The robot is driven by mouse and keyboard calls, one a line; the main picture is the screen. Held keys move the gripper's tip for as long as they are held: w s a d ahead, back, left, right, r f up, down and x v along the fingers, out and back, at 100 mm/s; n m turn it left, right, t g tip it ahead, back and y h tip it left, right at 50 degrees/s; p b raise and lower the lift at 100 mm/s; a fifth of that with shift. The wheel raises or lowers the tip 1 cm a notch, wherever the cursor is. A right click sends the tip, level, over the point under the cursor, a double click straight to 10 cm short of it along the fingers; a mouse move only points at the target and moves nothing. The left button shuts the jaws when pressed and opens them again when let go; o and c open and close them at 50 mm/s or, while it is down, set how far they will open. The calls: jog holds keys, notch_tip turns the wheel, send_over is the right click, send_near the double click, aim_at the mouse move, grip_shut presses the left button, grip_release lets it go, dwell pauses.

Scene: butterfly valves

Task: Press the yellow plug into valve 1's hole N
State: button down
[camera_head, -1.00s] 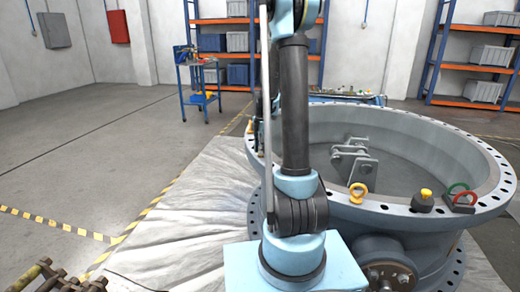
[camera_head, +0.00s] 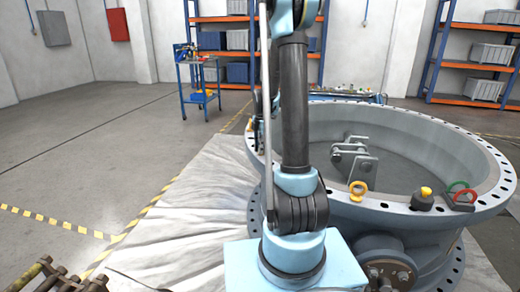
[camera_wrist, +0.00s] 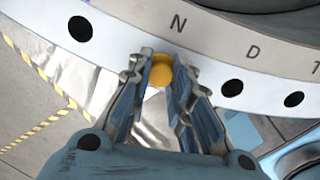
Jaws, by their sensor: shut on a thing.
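The yellow plug (camera_wrist: 161,71) sits between the fingers of my gripper (camera_wrist: 164,77) in the wrist view, at the pale flange (camera_wrist: 115,28) of the valve, just below the engraved letter N (camera_wrist: 178,24). My gripper is shut on the plug. No open hole shows beneath N; the plug and fingers cover that spot. I cannot tell how deep the plug sits or whether it has entered the hole. In the head view the large grey valve (camera_head: 430,134) stands right of my arm, which hides my gripper and the plug.
Open dark holes lie on the flange left (camera_wrist: 80,28) and right (camera_wrist: 232,88) of the plug. A yellow eyebolt (camera_head: 358,190), a dark block with a yellow top (camera_head: 423,199) and red and green shackles (camera_head: 461,193) rest on the near rim. A blue cart (camera_head: 199,84) stands behind.

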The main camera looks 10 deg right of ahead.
jog(key=shift+f, duration=0.4)
jog(key=c, duration=1.4)
grip_release()
jog(key=shift+o, duration=0.2)
jog(key=o, duration=0.5)
jog(key=shift+r, duration=3)
